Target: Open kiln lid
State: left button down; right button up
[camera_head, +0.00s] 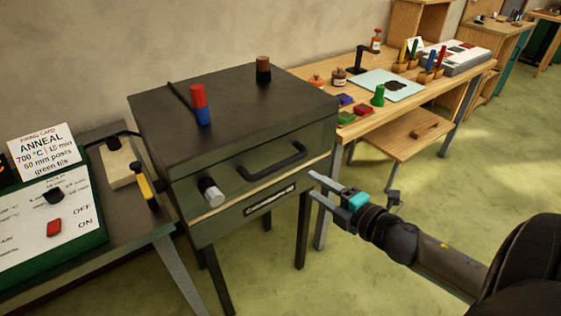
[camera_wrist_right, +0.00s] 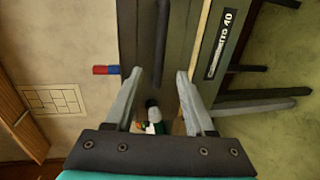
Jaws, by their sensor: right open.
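The kiln (camera_head: 185,175) is a dark grey-green box on legs. Its lid (camera_head: 225,100) is down, with a thin pale seam between lid and body. A black bar handle (camera_head: 272,163) runs across the lid's front. My right gripper (camera_head: 314,184) is open and empty, to the right of the handle and a little lower in the head view, apart from it. In the right wrist view the handle (camera_wrist_right: 162,35) lies beyond the gap between the open fingers (camera_wrist_right: 160,75). My left gripper is not in view.
A red-and-blue post (camera_head: 200,104) and a brown-topped dark cylinder (camera_head: 263,69) stand on the lid. A pale knob (camera_head: 211,192) sticks out at the kiln's front left. A control panel (camera_head: 50,222) is at left. A workbench (camera_head: 455,90) with coloured pieces stands right of the kiln.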

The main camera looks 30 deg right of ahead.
aim_at(284, 166)
jog(key=b+x, duration=0.1)
jog(key=x, duration=1.3)
jog(key=shift+w+d+f+b, duration=0.1)
jog(key=shift+w+f+b, duration=0.05)
jog(key=shift+w+b, duration=0.15)
jog(key=shift+s, duration=0.1)
jog(key=shift+c, duration=0.2)
grip_shut()
dwell(0.9)
